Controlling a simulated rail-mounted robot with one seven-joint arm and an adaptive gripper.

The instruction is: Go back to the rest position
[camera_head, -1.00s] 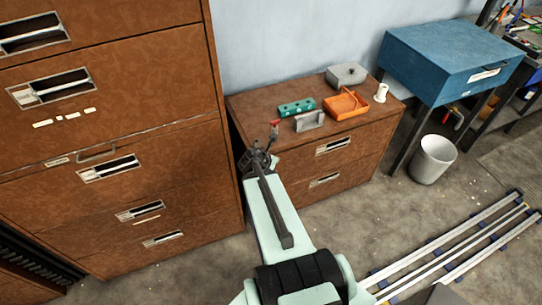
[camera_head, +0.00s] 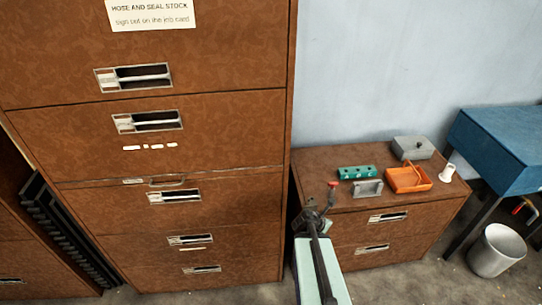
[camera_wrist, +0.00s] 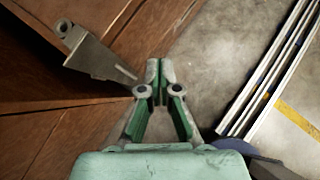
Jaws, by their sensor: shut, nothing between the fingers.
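My gripper (camera_head: 313,214) is at the left front of the low brown cabinet, close to the tall cabinet. It is small and dark in the head view, so its exact gap to the cabinet is unclear. In the wrist view my gripper (camera_wrist: 160,72) has its green-padded fingers together at the tips, with nothing held. A grey metal piece with a hole (camera_wrist: 92,54) lies to the left of the fingers there, apart from them. Brown panels and bare floor show beyond the fingertips.
The tall brown cabinet (camera_head: 226,128) stands at left. The low cabinet (camera_head: 345,228) bears a green block (camera_head: 357,172), grey bracket (camera_head: 367,189), orange tray (camera_head: 404,189), grey lidded box (camera_head: 412,148) and white item (camera_head: 447,173). A bin (camera_head: 495,251) is at right. Rails (camera_wrist: 268,68) lie on the floor.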

